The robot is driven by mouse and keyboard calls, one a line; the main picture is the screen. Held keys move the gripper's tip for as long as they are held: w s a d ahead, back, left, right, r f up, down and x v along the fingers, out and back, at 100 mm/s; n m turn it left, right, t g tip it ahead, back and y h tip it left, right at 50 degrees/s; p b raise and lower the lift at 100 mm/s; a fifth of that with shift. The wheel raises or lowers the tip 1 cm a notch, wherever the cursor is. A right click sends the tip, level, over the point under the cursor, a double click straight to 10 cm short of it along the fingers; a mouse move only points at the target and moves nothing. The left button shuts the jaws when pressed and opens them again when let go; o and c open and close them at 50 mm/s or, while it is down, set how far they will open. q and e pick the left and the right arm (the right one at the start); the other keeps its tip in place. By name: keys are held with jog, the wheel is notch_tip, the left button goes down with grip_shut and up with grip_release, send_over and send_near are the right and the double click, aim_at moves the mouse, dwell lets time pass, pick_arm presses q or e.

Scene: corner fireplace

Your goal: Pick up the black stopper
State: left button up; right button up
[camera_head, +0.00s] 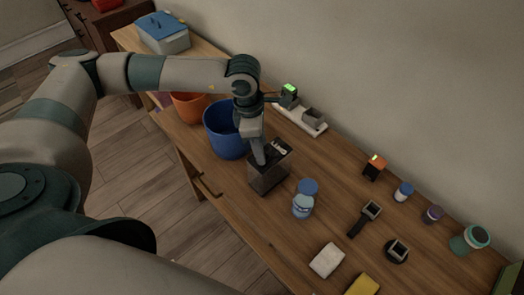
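My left arm comes in from the left, and its gripper (260,158) points down at the top of a dark, box-shaped container (267,179) on the wooden table. The fingertips overlap the container's near-left top edge; I cannot tell whether they touch it or hold anything. A dark top with a small pale patch (280,148) shows beside the fingers. I cannot tell for sure which thing is the black stopper. Other dark things are a round black piece with a square top (397,251) and a black piece with a handle (364,218). My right gripper is not in view.
A blue bucket (222,138) and an orange pot (188,106) stand left of the container. A blue-lidded jar (303,206) stands close on its right. A white strip with a grey block (300,121) lies behind, near the wall. Bare table (325,170) lies right of the container.

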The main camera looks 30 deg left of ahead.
pick_arm(q)
jog(key=shift+f, duration=0.1)
jog(key=shift+c, duration=0.7)
grip_shut()
